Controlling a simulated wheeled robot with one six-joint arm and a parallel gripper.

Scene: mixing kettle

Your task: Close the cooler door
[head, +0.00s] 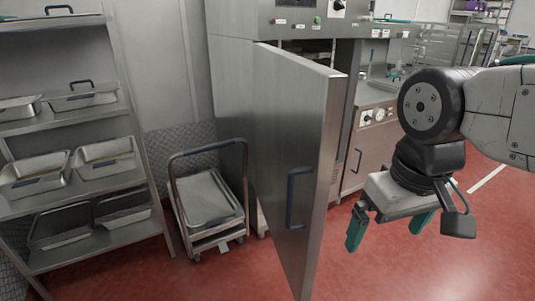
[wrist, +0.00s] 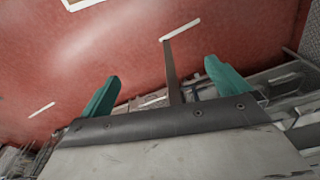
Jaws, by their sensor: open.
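The cooler door (head: 290,130) is a tall grey metal panel in the middle of the head view. It stands swung open, out from the steel cooler cabinet (head: 229,95). A dark vertical bar handle (head: 299,197) sits on the door face that I see. My gripper (head: 388,232) is to the right of the door, apart from it, with its teal fingers spread and nothing between them. In the wrist view my gripper (wrist: 158,90) also shows open. A thin grey-brown upright strip shows beyond the fingers there; I cannot tell what it is.
A trolley (head: 208,200) with trays stands left of the door. A shelf rack (head: 100,200) with metal trays is at the far left. A control panel (head: 300,22) is above the door. The red floor (head: 420,275) is clear under my gripper.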

